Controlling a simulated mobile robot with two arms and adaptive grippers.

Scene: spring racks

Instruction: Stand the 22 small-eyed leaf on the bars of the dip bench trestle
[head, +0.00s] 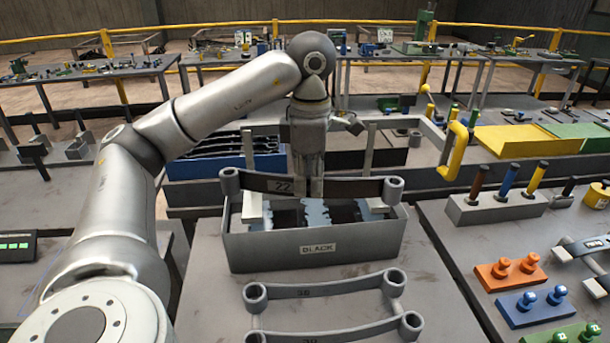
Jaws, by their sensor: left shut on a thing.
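The leaf marked 22 (340,187) is a dark, slightly curved bar with a ring-like eye at each end. My left gripper (310,190) points down and is shut on it near its middle, holding it level above a grey tank labelled BLACK (318,248). Upright posts stand behind the leaf, one on the left (249,150) and one on the right (370,147), with pale pieces at the tank's ends below. I cannot tell whether these belong to the trestle, or whether the leaf touches them. My right gripper is not in view.
More leaves (325,287) lie on the bench in front of the tank. A blue crate (190,190) of dark leaves is behind left. On the right are a rack of coloured handles (495,207), orange, blue and green blocks, and a yellow handle (455,150).

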